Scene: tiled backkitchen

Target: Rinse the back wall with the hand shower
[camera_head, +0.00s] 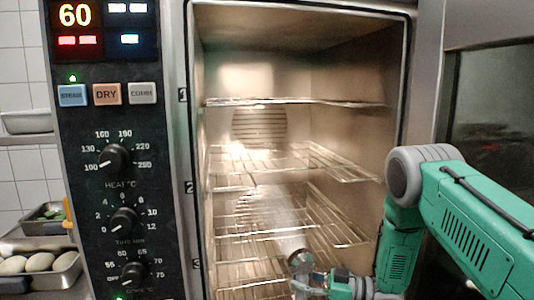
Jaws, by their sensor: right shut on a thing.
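The hand shower (299,258) shows as a small metallic head low in the open oven, in front of the wire racks. My right gripper (318,284) is shut on it near the bottom edge of the view. Its fingers and the handle are partly cut off and hard to tell apart. A pale, spray-like haze shows above and left of the head, over the racks. The back wall (258,78) of the oven is bright metal with a slotted vent. Racks partly hide its lower part. My left gripper is not in view.
Several wire racks (335,168) cross the oven cavity. The control panel (110,215) with buttons and dials stands left of the opening. At far left are a tray of egg-like items (40,263) and a pan with green contents (45,216). The oven door (490,110) stands open at right.

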